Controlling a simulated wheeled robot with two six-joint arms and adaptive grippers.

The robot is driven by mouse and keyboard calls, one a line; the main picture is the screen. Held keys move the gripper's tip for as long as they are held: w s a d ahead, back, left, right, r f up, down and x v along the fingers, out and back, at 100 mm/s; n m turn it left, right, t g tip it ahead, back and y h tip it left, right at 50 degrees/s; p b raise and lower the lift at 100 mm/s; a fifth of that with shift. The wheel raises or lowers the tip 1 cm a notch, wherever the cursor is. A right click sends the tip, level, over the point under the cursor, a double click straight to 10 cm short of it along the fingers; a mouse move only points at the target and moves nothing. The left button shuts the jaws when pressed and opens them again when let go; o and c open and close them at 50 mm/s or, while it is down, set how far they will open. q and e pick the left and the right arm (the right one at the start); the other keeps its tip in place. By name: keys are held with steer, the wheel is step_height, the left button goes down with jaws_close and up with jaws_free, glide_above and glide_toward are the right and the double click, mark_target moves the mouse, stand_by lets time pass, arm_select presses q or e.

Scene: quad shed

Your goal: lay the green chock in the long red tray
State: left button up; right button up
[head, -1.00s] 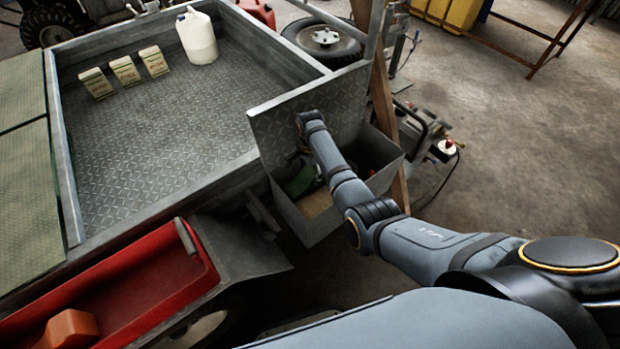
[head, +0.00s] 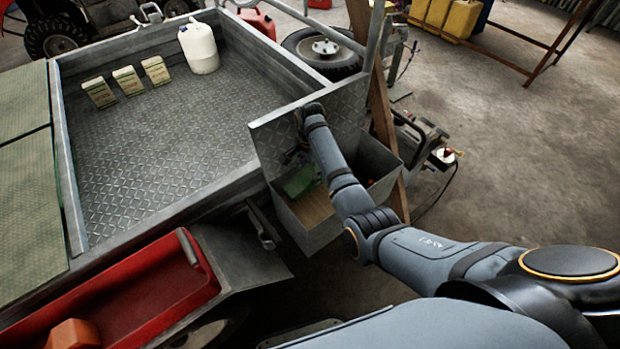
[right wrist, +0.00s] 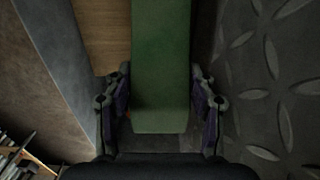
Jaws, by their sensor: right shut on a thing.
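The green chock (head: 298,181) is at the mouth of the open metal box (head: 310,238) on the trailer's corner. My right gripper (head: 297,158) is shut on it, partly hidden behind my wrist. In the right wrist view the green chock (right wrist: 161,65) runs between the two fingers of my right gripper (right wrist: 160,105). The long red tray (head: 150,300) lies at the lower left of the head view, with an orange block (head: 74,334) in its near end. The rest of the tray's visible floor is bare. My left gripper is not in view.
The box's raised tread-plate lid (head: 270,135) stands beside my right wrist. A grey fender (head: 240,262) lies between box and tray. The trailer bed holds a white jug (head: 199,48) and several small cartons (head: 128,80). A wooden post (head: 383,120) stands right of the box.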

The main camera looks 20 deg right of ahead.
mark_target(310, 168)
steer(key=shift+r, duration=1.9)
